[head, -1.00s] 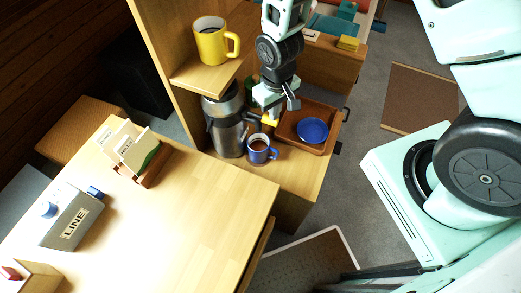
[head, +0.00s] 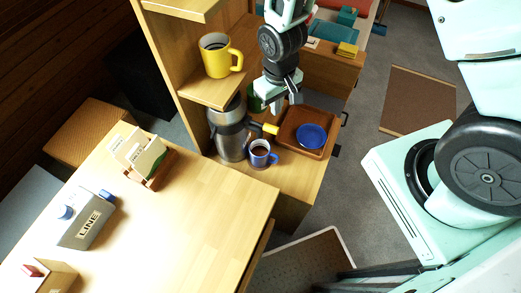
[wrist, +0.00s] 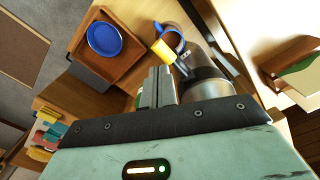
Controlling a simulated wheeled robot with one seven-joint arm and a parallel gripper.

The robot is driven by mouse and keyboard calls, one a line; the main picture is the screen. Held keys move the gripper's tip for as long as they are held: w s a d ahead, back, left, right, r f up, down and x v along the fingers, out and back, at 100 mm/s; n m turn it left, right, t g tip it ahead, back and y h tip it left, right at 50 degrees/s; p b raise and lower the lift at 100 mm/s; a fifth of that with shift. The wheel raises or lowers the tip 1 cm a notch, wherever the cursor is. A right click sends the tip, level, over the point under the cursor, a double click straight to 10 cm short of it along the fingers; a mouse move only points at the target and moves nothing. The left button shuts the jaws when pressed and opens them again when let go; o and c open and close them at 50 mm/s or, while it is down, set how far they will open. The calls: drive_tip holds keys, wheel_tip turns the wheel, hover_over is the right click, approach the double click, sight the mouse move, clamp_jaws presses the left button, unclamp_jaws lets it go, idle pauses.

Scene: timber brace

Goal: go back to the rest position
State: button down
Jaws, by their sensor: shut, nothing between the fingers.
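My gripper (head: 281,103) hangs above the low wooden counter, beside the metal flask and the tray. Its fingers are closed together and hold nothing; they also show closed in the wrist view (wrist: 158,86). My arm reaches down to it from the top of the head view. The tips are above the counter's things and appear apart from them.
Below are a metal flask (head: 231,135), a blue mug (head: 260,155) of dark drink, a yellow-handled object (head: 270,129), and a brown tray (head: 287,143) with a blue plate (head: 312,136). A yellow mug (head: 215,55) stands on a shelf (head: 215,90) close left. Floor is open at right.

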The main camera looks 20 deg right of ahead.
idle(0.3)
drive_tip(key=s+a+r+n+b, duration=0.25)
drive_tip(key=s+a+r, duration=0.35)
drive_tip(key=r, duration=0.3)
drive_tip(key=s+r+n+b, duration=0.2)
drive_tip(key=s+r, duration=0.6)
drive_tip(key=s, duration=0.4)
drive_tip(key=shift+a+y+b, duration=0.15)
drive_tip(key=shift+y+b, duration=0.15)
